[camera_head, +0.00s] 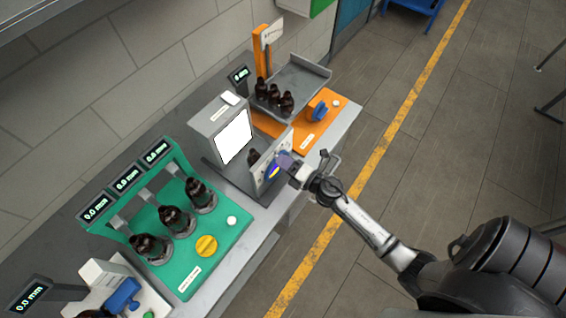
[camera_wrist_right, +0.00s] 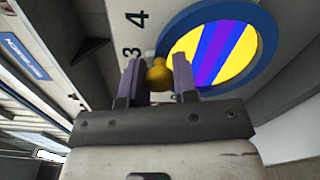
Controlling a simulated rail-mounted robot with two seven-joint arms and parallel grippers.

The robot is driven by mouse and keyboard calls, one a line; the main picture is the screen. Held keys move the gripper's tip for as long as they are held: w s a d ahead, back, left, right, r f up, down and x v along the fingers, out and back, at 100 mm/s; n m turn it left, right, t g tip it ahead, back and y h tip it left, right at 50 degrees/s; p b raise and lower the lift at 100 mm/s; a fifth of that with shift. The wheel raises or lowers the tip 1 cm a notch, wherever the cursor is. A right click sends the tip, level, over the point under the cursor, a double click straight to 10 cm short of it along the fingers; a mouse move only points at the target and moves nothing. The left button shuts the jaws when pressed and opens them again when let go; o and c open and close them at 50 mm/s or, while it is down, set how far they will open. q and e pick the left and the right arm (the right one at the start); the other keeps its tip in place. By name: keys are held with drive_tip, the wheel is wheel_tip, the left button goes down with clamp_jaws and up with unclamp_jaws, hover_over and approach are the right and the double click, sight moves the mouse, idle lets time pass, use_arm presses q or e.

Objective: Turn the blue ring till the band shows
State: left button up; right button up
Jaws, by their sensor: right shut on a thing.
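The blue ring (camera_wrist_right: 262,24) sits on a pale panel (camera_wrist_right: 128,42) marked with the numbers 3 and 4. Inside the ring is a yellow disc (camera_wrist_right: 240,50) with blue and purple stripes across it. A small brass-yellow knob (camera_wrist_right: 158,76) stands at the ring's edge. My right gripper (camera_wrist_right: 157,68) is shut on this knob, one finger on each side. In the head view the right gripper (camera_head: 286,164) reaches the panel from the right and covers part of the ring. My left gripper is not in view.
A grey box with a white screen (camera_head: 235,137) stands behind the panel, with a dark bottle (camera_head: 253,158) between. A green stand (camera_head: 222,227) with bottles is at left. A grey tray (camera_head: 310,80) with bottles is behind. The floor at right is mostly clear.

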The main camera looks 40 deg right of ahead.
drive_tip(key=o, duration=0.9)
drive_tip(key=shift+s+d+b, duration=0.4)
drive_tip(key=shift+s+b, duration=0.15)
drive_tip(key=shift+s, duration=1.7)
drive_tip(key=shift+s+d+b, duration=0.4)
drive_tip(key=shift+s+b, duration=0.2)
drive_tip(key=shift+s, duration=1.7)
drive_tip(key=shift+s+d+b, duration=0.4)
drive_tip(key=shift+s+b, duration=0.15)
drive_tip(key=shift+s, duration=1.7)
